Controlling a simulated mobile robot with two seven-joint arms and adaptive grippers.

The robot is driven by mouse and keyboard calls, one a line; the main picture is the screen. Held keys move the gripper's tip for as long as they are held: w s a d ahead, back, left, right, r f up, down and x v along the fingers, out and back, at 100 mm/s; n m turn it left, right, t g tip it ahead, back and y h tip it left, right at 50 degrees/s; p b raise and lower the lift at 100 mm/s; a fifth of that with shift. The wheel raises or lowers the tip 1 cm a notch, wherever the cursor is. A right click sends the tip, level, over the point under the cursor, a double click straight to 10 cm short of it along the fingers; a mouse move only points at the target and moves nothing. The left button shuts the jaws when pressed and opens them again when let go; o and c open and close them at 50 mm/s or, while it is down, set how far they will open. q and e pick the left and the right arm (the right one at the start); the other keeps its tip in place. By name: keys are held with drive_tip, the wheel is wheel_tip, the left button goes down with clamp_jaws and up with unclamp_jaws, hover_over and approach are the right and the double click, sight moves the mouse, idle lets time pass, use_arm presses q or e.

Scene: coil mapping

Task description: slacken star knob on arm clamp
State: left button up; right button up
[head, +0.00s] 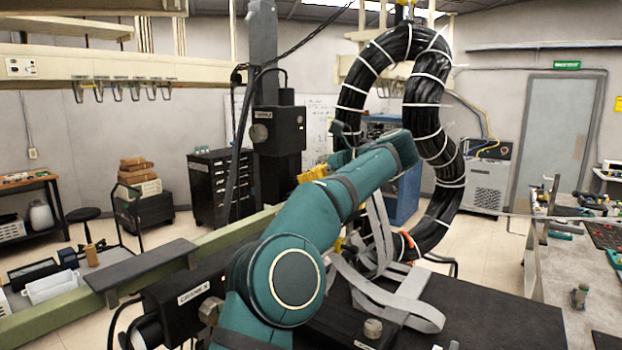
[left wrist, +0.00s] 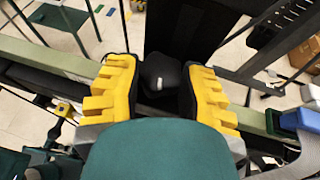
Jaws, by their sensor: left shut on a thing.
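A dark rounded knob (left wrist: 160,72) sits between the yellow fingers of my left gripper (left wrist: 161,88) in the left wrist view. The fingers close in on it from both sides, and its star shape cannot be made out. In the head view my teal left arm reaches up and right from the bottom. Part of the yellow gripper (head: 313,173) shows beside the black column, and the arm hides the rest. A black clamp housing (head: 278,130) with a round knob (head: 259,133) is on the column. The held knob is not visible in the head view. My right gripper is not in view.
A thick black cable coil with white ties (head: 436,120) hangs behind my arm. Grey straps (head: 400,305) lie over a black tabletop (head: 500,320). A green rail (head: 150,268) crosses at left. A cluttered workbench (head: 575,280) stands at right.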

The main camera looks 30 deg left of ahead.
use_arm(q)
drive_tip(key=shift+g, duration=0.4)
drive_tip(key=o, duration=1.1)
drive_tip(key=shift+a, duration=0.1)
drive_tip(key=shift+o, duration=0.6)
drive_tip(key=shift+a, duration=0.1)
drive_tip(key=shift+t, duration=0.5)
